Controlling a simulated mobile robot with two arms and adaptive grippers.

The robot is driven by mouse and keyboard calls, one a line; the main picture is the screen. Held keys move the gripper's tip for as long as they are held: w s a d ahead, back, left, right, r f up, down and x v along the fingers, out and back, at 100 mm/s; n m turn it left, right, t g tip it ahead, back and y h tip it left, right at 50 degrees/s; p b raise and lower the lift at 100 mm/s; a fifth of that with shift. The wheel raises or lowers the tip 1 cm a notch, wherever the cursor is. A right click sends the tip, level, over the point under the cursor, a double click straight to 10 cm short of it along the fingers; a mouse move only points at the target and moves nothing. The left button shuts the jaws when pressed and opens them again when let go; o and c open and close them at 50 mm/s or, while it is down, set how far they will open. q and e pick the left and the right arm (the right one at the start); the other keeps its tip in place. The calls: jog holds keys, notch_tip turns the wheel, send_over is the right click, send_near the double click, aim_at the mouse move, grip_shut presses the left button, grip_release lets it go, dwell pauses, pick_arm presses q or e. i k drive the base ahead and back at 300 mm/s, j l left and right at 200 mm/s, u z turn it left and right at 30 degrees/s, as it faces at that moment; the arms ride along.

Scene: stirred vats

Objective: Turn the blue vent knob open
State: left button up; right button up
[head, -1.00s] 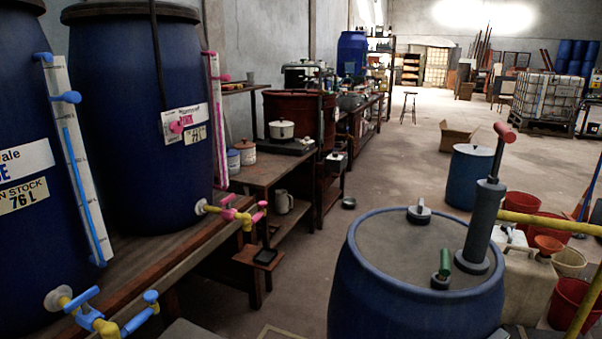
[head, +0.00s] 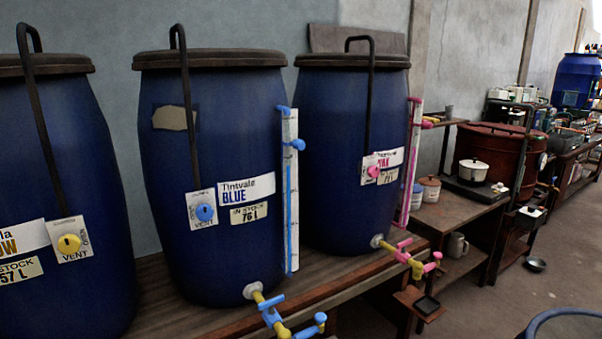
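The blue vent knob (head: 205,212) is a round blue disc on a white plate marked VENT, on the front of the middle blue vat (head: 225,130). The vat's label (head: 247,188) reads Tintvale BLUE, with 76 L in stock below it. A dark bent pipe rises from above the knob over the lid. A blue-handled tap (head: 272,312) sits low on this vat, and a sight gauge (head: 290,190) with blue fittings stands at its right. Neither of my grippers shows in the head view.
A vat with a yellow vent knob (head: 69,243) stands at left, and one with a pink knob (head: 373,172) at right. The vats stand on a wooden bench (head: 340,285). Taps with handles jut over its front edge. A barrel rim (head: 570,318) shows at bottom right.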

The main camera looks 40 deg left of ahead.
aim_at(204, 212)
jog(key=u, duration=1.6)
